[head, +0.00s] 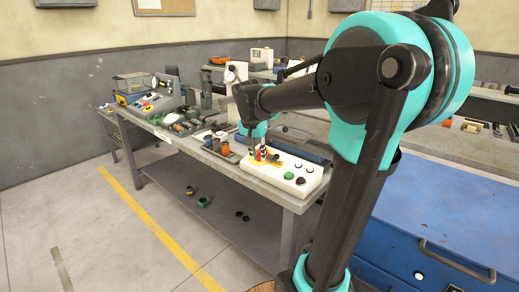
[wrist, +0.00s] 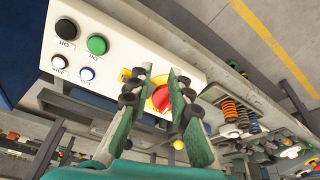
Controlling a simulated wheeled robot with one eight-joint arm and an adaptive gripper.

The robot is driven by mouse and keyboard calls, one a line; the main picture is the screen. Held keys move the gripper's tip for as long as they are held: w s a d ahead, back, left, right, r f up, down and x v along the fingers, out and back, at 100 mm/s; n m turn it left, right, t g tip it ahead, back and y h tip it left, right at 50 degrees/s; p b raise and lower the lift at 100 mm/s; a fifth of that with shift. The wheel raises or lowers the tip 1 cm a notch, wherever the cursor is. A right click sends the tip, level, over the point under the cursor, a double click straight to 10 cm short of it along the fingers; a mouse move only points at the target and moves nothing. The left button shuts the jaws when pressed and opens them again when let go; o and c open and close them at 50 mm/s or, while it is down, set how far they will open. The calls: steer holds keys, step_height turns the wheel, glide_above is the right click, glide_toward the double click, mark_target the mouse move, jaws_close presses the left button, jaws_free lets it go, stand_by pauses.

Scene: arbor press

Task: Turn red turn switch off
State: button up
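The red turn switch (wrist: 161,98) sits on a yellow plate on the white control box (wrist: 120,57). In the wrist view, the two fingers of my gripper (wrist: 162,76) are open, one on either side of the red knob. I cannot tell whether they touch it. In the head view, my gripper (head: 263,152) is over the left part of the white control box (head: 312,178) on the bench, largely hiding the switch. The switch's marked position is not readable.
A blue cabinet (head: 430,225) stands at the right. The floor left of the bench is clear.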

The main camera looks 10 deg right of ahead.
steer(key=w+a+r+m+h, duration=0.15)
steer(key=w+r+m, duration=0.25)
steer(key=w+r, duration=0.65)
steer(key=x, duration=0.5)
steer(key=s+x, duration=0.1)
steer(key=x, duration=0.4)
steer(key=s+x, duration=0.1)
steer(key=x, duration=0.4)
steer(key=shift+d+f, duration=0.1)
steer(key=shift+f, duration=0.5)
steer(key=shift+c, duration=0.6)
jaws_close()
